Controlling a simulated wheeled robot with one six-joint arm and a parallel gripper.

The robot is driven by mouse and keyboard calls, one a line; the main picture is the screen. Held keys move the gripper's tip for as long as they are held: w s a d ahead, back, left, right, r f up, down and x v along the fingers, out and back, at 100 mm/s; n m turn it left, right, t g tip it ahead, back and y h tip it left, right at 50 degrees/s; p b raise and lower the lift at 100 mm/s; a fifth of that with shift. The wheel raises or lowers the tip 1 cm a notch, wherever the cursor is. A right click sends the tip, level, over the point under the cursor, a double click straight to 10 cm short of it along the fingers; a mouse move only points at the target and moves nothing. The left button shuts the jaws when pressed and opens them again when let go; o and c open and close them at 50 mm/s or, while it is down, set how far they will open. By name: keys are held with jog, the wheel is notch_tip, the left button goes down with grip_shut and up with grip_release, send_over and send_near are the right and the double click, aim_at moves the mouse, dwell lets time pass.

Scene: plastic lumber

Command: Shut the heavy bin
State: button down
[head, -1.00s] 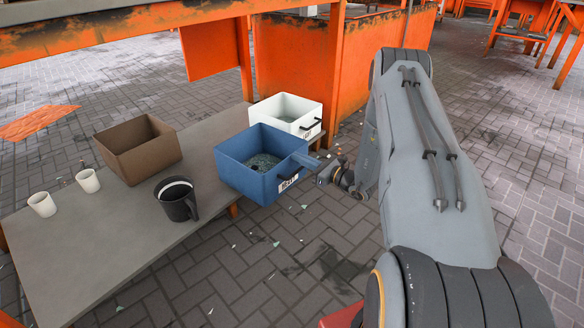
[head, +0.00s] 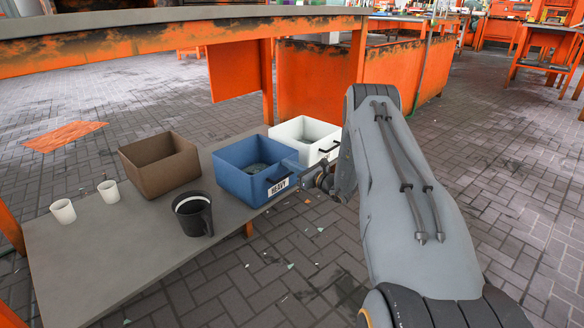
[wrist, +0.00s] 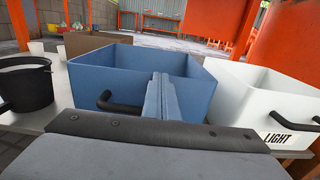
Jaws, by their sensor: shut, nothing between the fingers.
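The heavy bin (head: 240,180) is an open-topped blue box with a black handle and a white "HEAVY" label on its front. It sits on the grey bench board and shows centrally in the wrist view (wrist: 100,78). My gripper (head: 296,167) is shut and empty, at the right part of the bin's front wall. In the wrist view its closed fingers (wrist: 160,82) point at that wall, right of the handle (wrist: 120,105), with the tips at about rim height. They look against the wall; exact contact is hard to tell.
The white "LIGHT" bin (head: 322,151) stands close on the right of the blue one. A brown box (head: 165,170), black mug (head: 193,215) and two white cups (head: 62,211) (head: 109,192) stand leftward on the board (head: 110,262). An orange-edged tabletop (head: 180,50) spans above and behind.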

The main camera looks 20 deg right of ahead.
jog(key=shift+w+a+r, duration=0.2)
jog(key=shift+w+a, duration=0.05)
jog(key=shift+w, duration=0.1)
jog(key=shift+s+d, duration=0.1)
